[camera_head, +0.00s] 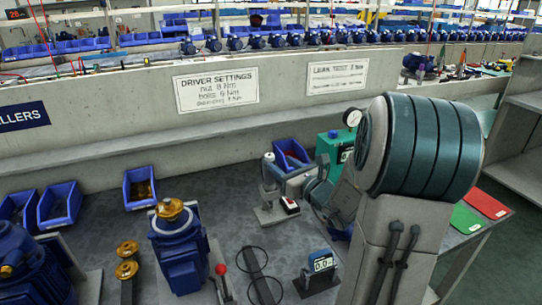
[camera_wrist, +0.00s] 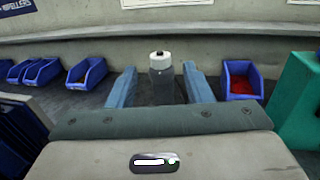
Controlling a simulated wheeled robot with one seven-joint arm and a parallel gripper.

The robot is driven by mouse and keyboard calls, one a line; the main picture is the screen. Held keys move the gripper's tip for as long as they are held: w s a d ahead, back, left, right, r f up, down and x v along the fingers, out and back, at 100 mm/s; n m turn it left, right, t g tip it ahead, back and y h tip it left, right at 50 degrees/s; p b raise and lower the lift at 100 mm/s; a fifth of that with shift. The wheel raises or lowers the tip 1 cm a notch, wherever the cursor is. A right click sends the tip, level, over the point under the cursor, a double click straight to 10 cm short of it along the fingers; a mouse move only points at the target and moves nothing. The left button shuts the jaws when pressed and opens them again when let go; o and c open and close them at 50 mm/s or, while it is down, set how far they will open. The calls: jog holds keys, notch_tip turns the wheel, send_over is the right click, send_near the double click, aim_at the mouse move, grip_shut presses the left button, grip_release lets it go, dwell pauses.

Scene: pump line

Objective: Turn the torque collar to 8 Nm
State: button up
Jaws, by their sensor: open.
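A grey upright driver with a white cap (camera_wrist: 160,57) shows in the wrist view, straight ahead and between my two fingers. In the head view the driver (camera_head: 269,172) stands on the bench, left of my gripper (camera_head: 290,178). In the wrist view my gripper (camera_wrist: 160,82) is open, with one blue-grey finger on each side of the driver. I see no contact, and I cannot tell how deep the driver sits between the fingers. The torque collar and its scale are too small to read. A wall sign (camera_head: 215,90) headed "Driver settings" reads nut 8 Nm and bolts 6 Nm.
Blue bins (camera_head: 139,188) stand along the back wall. A blue pump (camera_head: 180,250) with a brass part on top stands front left. A small display (camera_head: 322,264) and a red-knobbed lever (camera_head: 221,270) are in front. A green box (camera_head: 336,148) stands right of the driver.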

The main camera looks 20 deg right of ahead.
aim_at(272, 157)
jog(key=x, duration=0.7)
